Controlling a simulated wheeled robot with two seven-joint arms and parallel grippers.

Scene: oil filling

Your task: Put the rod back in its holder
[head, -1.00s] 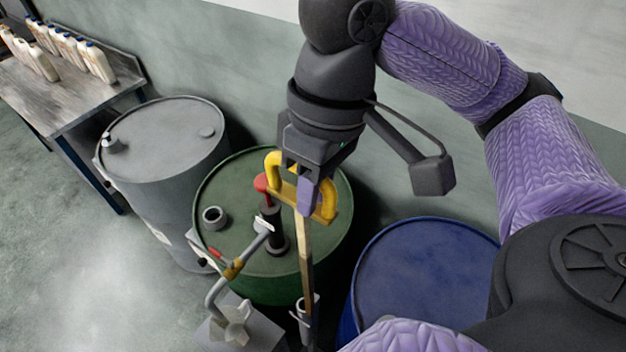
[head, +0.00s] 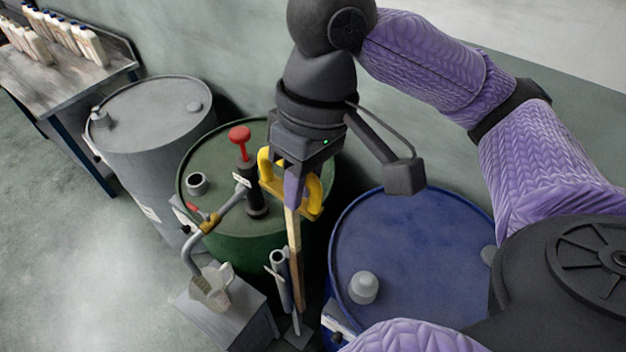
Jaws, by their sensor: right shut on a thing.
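The rod is a long flat pale strip (head: 293,235) with a yellow handle (head: 312,195) at its top. My right gripper (head: 293,185) is shut on the yellow handle, and the rod hangs nearly upright in front of the green drum (head: 258,230). A grey tube-like holder (head: 280,275) stands low between the green and blue drums. The rod's lower part passes just right of the holder's mouth in the picture. I cannot tell whether its tip is inside or beside the tube. My left gripper is not in view.
The green drum carries a pump with a red knob (head: 240,136) and a spout over a jug (head: 212,285) on a grey stand. A blue drum (head: 410,250) is at right, a grey drum (head: 155,130) at left. Bottles stand on a bench (head: 75,75).

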